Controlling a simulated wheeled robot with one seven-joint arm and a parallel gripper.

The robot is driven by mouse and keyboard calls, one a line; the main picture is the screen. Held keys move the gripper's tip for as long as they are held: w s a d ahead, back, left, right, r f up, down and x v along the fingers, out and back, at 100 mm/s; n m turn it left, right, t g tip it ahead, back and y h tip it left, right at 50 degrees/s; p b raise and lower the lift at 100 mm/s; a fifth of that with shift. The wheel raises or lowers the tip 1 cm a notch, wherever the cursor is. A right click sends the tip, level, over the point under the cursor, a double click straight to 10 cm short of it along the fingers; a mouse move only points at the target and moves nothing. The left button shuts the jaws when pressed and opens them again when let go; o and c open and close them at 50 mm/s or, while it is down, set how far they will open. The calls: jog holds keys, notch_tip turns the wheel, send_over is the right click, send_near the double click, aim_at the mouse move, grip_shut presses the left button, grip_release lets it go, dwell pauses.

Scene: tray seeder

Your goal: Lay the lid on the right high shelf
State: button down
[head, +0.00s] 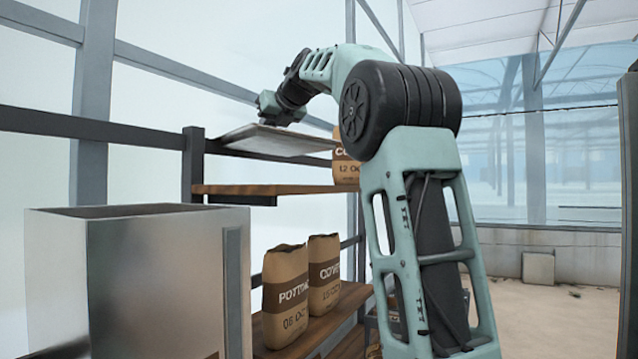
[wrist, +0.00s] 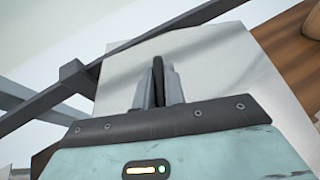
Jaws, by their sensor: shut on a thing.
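The lid (head: 275,142) is a flat grey metal sheet. In the head view it is held above the wooden high shelf (head: 232,189), roughly level, with a visible gap between them at the left. My gripper (head: 279,112) is at the lid's upper side, shut on it. In the wrist view the gripper's fingers (wrist: 158,88) stand close together over the lid (wrist: 215,70), which fills most of the picture. Wooden shelf surface (wrist: 282,45) shows past the lid's right edge. The exact grip point is hidden in the head view by the gripper body.
A paper sack (head: 345,165) stands on the high shelf to the right of the lid. Two sacks (head: 286,290) stand on the lower shelf (head: 345,300). An open metal bin (head: 150,280) is at the front left. A dark rack post (head: 193,165) rises beside the shelf's left end.

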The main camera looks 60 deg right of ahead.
aim_at(291, 138)
notch_tip(291, 138, down, 10)
jog(key=shift+s+r, duration=0.1)
jog(key=shift+r, duration=0.15)
jog(key=c, duration=1.5)
grip_release()
jog(key=shift+b, duration=0.3)
jog(key=b+v, duration=0.3)
jog(key=v, duration=0.9)
jog(key=shift+a+r, duration=0.1)
